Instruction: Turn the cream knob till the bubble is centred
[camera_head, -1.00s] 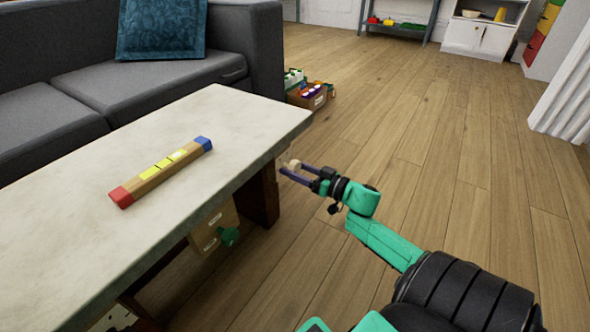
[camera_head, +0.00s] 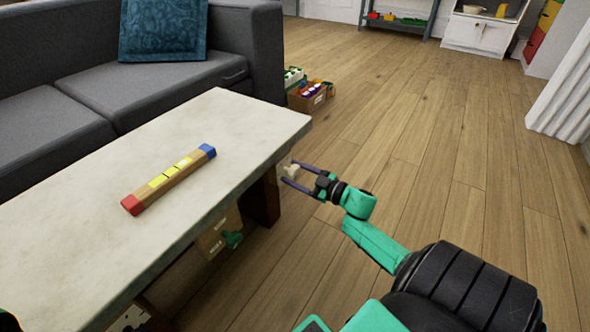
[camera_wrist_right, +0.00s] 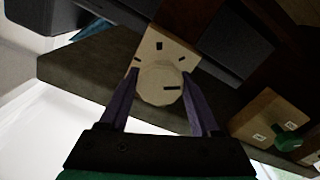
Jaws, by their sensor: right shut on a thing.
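The pale cream knob (camera_wrist_right: 160,84) is a many-sided disc with a dark mark near its lower edge. It sits in front of a light block with short dark marks around it, under the table's edge. My right gripper (camera_head: 291,172) is shut on the knob (camera_head: 291,170), one purple finger on each side. The level (camera_head: 170,179), a wooden bar with a red end, a blue end and yellow windows, lies on the grey-white table (camera_head: 85,215). The bubble is too small to make out. My left gripper is not in view.
A grey sofa (camera_head: 130,85) with a blue cushion stands behind the table. Boxes of small things (camera_head: 308,95) stand on the floor beyond the table's far end. Under the table is a wooden box with a green part (camera_head: 232,239). The floor to the right is clear.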

